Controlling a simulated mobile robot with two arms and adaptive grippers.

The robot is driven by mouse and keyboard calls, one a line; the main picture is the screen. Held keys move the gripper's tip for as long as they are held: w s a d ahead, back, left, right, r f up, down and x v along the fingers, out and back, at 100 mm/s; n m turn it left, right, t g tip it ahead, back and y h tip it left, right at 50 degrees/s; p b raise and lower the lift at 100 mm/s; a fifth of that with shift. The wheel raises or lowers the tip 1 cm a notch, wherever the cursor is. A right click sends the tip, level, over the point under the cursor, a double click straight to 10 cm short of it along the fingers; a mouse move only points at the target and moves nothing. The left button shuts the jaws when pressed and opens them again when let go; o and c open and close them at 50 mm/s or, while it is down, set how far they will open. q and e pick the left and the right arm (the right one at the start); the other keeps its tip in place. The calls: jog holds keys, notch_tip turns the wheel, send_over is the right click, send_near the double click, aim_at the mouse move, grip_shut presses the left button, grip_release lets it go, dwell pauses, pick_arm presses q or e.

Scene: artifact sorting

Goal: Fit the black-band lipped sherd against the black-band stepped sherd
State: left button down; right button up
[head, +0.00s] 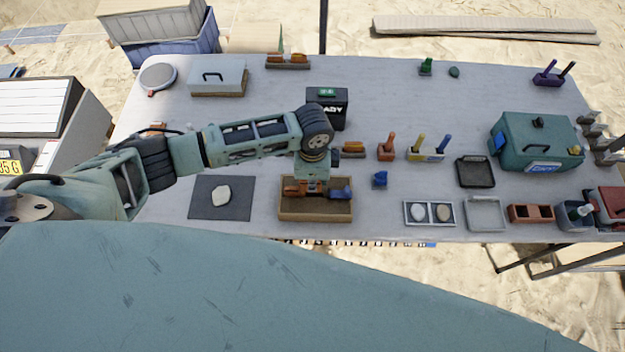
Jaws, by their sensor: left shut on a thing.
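My left gripper (313,183) is low over a shallow wooden tray (315,217) with a brown bed, near the table's front edge. It is shut on a small piece that is mostly hidden under the wrist. An orange-brown piece with dark parts (295,188) shows at the left of the fingers, and a blue piece (341,193) at their right. I cannot tell which of these is the lipped or the stepped black-band sherd, or whether they touch. My right gripper is not in view.
A dark mat (238,207) with a pale stone lies left of the tray. To the right are a small blue item (380,179), a two-part holder (430,221) and a grey tray (486,228). A dark box (327,96) stands behind my gripper. A teal case (535,160) is farther right.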

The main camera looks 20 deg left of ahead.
pick_arm(q)
jog(key=shift+f+b, duration=1.35)
jog(key=shift+f, duration=1)
jog(key=c, duration=1.8)
grip_release()
jog(key=shift+r, duration=0.1)
notch_tip(320, 180, up, 12)
jog(key=shift+f, duration=0.1)
